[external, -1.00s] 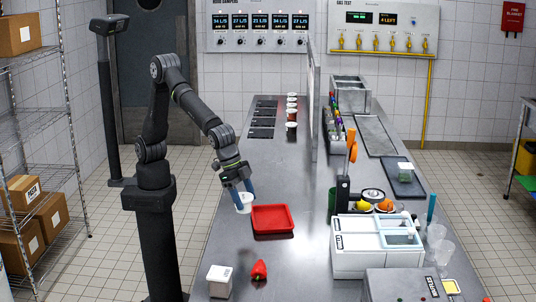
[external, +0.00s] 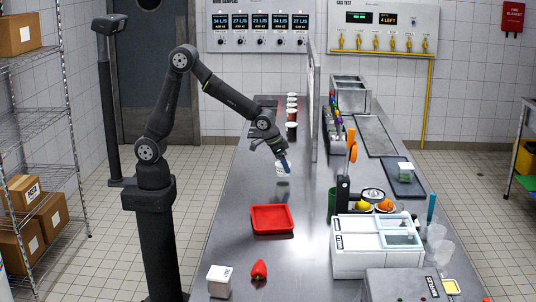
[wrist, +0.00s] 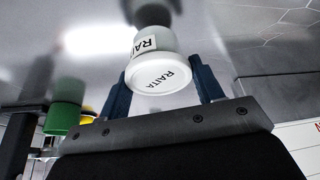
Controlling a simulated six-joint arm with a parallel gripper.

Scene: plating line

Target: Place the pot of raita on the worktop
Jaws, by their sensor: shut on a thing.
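The pot of raita (external: 282,169) is a small white tub. In the wrist view the pot (wrist: 158,66) shows a white lid and side both marked RAITA. My gripper (external: 284,160) is shut on it; in the wrist view the blue fingers lie on either side of the pot. The pot is tilted and held above the steel worktop (external: 240,225), with a dark patch on the steel below it. It looks clear of the surface.
A red tray (external: 272,219) lies nearer the camera. A red pepper (external: 259,270) and a white box (external: 219,281) are at the front. Several small pots (external: 292,113) stand in a row farther back. An upright divider (external: 314,100) is to the right. Bare steel lies around the tray.

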